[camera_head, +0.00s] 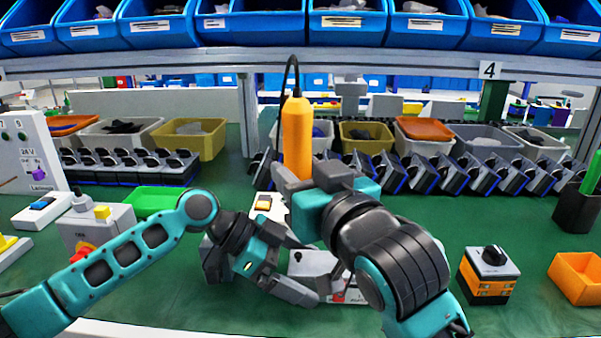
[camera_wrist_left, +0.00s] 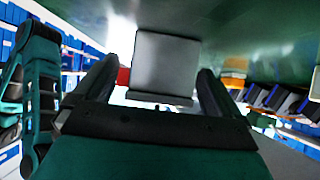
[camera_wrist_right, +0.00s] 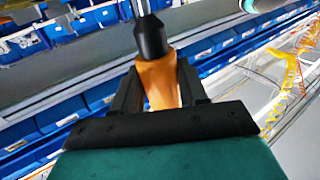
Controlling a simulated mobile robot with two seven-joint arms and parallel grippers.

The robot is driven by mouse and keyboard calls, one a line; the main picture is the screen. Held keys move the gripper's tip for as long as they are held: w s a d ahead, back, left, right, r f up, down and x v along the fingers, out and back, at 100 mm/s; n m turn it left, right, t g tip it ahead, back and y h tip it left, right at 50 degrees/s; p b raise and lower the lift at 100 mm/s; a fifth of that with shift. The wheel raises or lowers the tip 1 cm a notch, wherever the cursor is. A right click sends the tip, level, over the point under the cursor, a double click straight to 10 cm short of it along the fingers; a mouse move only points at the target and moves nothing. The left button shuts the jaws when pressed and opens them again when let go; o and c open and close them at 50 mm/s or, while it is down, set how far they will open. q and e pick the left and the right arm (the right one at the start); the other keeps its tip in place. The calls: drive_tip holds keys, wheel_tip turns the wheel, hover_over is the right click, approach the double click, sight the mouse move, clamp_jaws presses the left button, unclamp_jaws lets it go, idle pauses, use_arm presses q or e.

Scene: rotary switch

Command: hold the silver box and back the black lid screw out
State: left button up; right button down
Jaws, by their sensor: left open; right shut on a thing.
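The silver box (camera_head: 318,268) stands on the green bench in the middle of the head view, partly covered by my arms. A small black lid screw (camera_head: 298,256) shows on its top. In the left wrist view the silver box (camera_wrist_left: 165,65) lies between the two fingers of my left gripper (camera_head: 302,274), which is open around it. My right gripper (camera_head: 298,182) is shut on an orange screwdriver (camera_head: 297,135), held upright above and behind the box. The screwdriver also shows between the fingers in the right wrist view (camera_wrist_right: 159,83). Its tip is hidden in the head view.
A black cable (camera_head: 284,75) runs up from the screwdriver. An orange-and-grey switch box (camera_head: 488,276) and an orange bin (camera_head: 578,277) stand at the right. A grey box with a red-and-yellow switch (camera_head: 90,235) and a green tray (camera_head: 155,200) are at the left.

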use_arm(q)
drive_tip(key=v, duration=1.2)
use_arm(e)
drive_tip(key=shift+r, duration=0.1)
